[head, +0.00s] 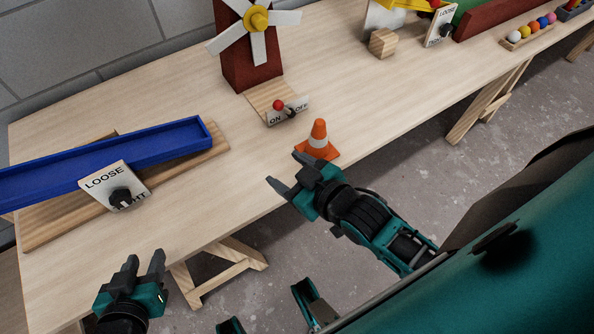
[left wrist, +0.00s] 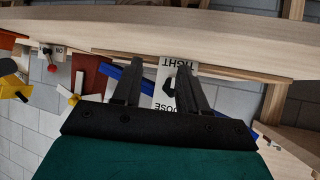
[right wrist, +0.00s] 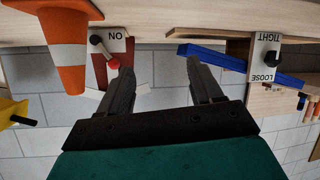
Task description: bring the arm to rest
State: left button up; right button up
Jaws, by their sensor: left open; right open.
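My left gripper (head: 144,263) is open and empty at the lower left of the head view, off the table's front edge and below the LOOSE/TIGHT sign with its black knob (head: 120,197). In the left wrist view its two dark fingers (left wrist: 157,75) stand apart, with that sign behind them. My right gripper (head: 286,171) is open and empty near the table's front edge, just left of and in front of an orange cone (head: 318,139). In the right wrist view its fingers (right wrist: 160,70) are spread with nothing between them, and the cone (right wrist: 66,50) shows at the upper left.
A blue trough (head: 165,148) lies on a wooden board at the left. A windmill (head: 250,70) with an ON/OFF lever sign (head: 288,111) stands at the back middle. A wooden block (head: 382,42) and a rack of coloured balls (head: 530,34) are further right. The table front between the grippers is bare.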

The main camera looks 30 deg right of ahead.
jog(key=s+f+m+g, duration=0.2)
jog(key=s+f, duration=0.1)
jog(key=s, duration=0.1)
pick_arm(q)
jog(key=shift+y, duration=0.4)
jog(key=shift+s+a+r+p, duration=0.35)
jog(key=shift+r+p, duration=0.3)
jog(key=shift+p, duration=0.55)
jog(key=shift+s+a+r+p, duration=0.15)
jog(key=shift+a+r+p, duration=0.35)
jog(key=shift+p, duration=0.75)
jog(key=shift+s+a+r+p, duration=0.3)
jog(key=shift+r+p, duration=0.45)
jog(key=shift+p, duration=0.45)
pick_arm(e)
jog(key=shift+h, duration=0.5)
jog(key=shift+s+d+r, duration=0.1)
jog(key=shift+d+r, duration=0.2)
jog(key=shift+r, duration=0.3)
jog(key=shift+s+d+r, duration=0.1)
jog(key=shift+d+r, duration=0.25)
jog(key=shift+r, duration=0.3)
jog(key=shift+s+d+r, duration=0.1)
jog(key=shift+d+r, duration=0.2)
jog(key=shift+r, duration=0.3)
